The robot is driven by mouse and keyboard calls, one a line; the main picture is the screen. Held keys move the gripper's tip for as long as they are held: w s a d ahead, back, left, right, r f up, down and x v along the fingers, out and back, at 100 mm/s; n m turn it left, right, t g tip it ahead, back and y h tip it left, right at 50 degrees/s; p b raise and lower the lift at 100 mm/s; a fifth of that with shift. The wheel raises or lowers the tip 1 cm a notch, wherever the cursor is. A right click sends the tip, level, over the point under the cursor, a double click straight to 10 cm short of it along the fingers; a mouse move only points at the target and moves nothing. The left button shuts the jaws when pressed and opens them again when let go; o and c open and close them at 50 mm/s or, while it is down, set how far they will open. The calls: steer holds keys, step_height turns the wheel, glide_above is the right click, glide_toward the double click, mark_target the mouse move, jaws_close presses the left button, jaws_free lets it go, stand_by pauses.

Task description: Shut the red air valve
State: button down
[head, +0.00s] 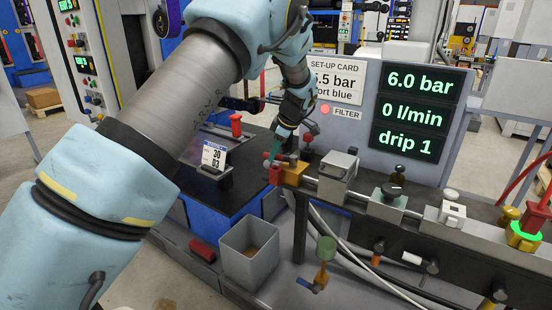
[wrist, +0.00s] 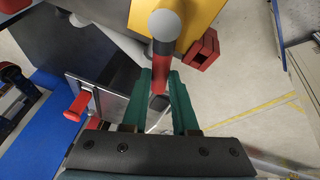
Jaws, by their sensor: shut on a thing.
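In the wrist view, a red lever (wrist: 161,78) with a grey round end (wrist: 164,25) lies between the green fingers of my gripper (wrist: 168,90), which are shut on it. The lever is beside a yellow block (wrist: 205,12); I take it to be the red air valve's handle. In the head view my gripper (head: 276,152) is at the left end of the pipe row, by the yellow block (head: 294,173). A red piece (head: 275,175) shows beside that block. The lever itself is mostly hidden there by my gripper.
The display (head: 415,112) reads 6.0 bar, 0 l/min, drip 1. My arm partly covers the set-up card (head: 338,80). A grey open bin (head: 250,265) stands below. A red fitting with a green glowing ring (head: 523,236) is at far right. Metal blocks (head: 337,178) line the pipe.

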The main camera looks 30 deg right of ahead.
steer(key=shift+s+a+n+y, duration=0.3)
steer(key=shift+n, duration=0.5)
steer(key=c, duration=0.7)
jaws_free()
steer(key=b+v, duration=0.2)
steer(key=v, duration=0.8)
steer(key=shift+d+r, duration=0.1)
steer(key=shift+r, duration=0.3)
steer(key=shift+c, duration=0.2)
